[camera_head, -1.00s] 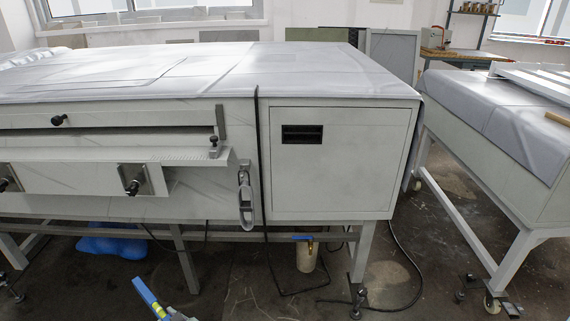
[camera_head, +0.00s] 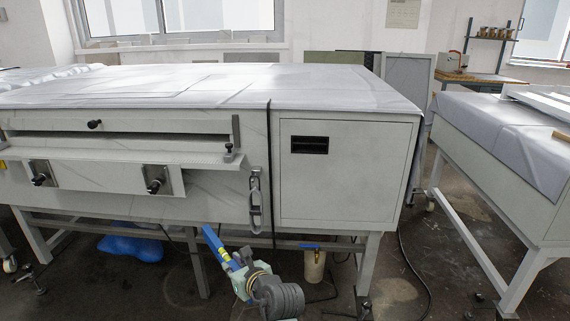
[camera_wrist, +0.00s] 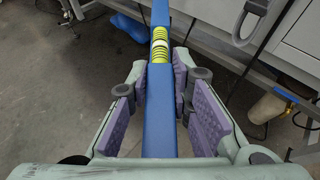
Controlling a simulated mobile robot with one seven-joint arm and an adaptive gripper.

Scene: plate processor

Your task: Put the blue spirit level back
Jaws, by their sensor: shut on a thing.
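The blue spirit level (camera_head: 214,243) shows in the head view at the bottom, just below the front of the grey plate processor (camera_head: 130,205). It slants, its far end up and to the left. In the wrist view the blue spirit level (camera_wrist: 160,122) runs straight ahead through the middle, with a yellow-green vial window in it. My gripper (camera_wrist: 160,95) is shut on it, with purple pads along both sides. In the head view my gripper (camera_head: 240,272) hides the level's near end. The level's far end leaves the top of the wrist view.
The processor's covered top (camera_head: 230,90) is mostly clear. A metal latch (camera_head: 255,200) hangs on its front. Below are frame legs, a beige container (camera_head: 314,267) with a blue-handled valve, and a blue bag-like thing (camera_head: 130,247). A second covered table (camera_head: 510,130) stands at right, across an aisle.

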